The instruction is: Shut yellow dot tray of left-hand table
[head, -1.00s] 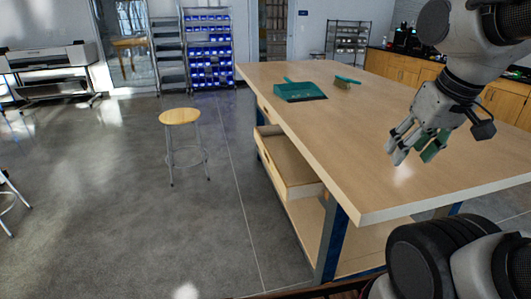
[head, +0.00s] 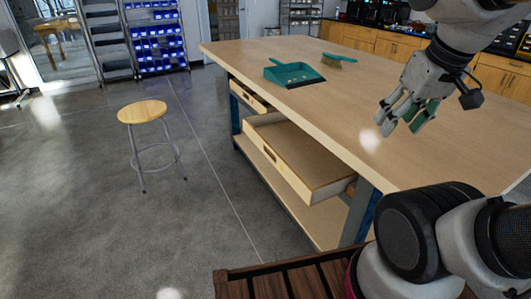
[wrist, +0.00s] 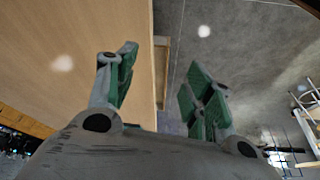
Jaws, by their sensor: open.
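A light wood tray (head: 275,160) under the near side of the wooden table (head: 440,120) is pulled well out toward the left and looks empty. A second tray front (head: 248,97) farther along the same side sticks out less. No yellow dot can be made out on either front. My gripper (head: 400,120) is open and empty, above the tabletop at the right, apart from both trays. In the wrist view my gripper's green-padded fingers (wrist: 162,65) are spread, with the table edge and part of a tray beyond them.
A teal dustpan (head: 294,74) and a brush (head: 339,58) lie on the tabletop. A round stool (head: 142,111) stands on the floor left of the pulled-out tray. The floor between stool and table is clear. A rack with blue bins (head: 157,40) stands at the back.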

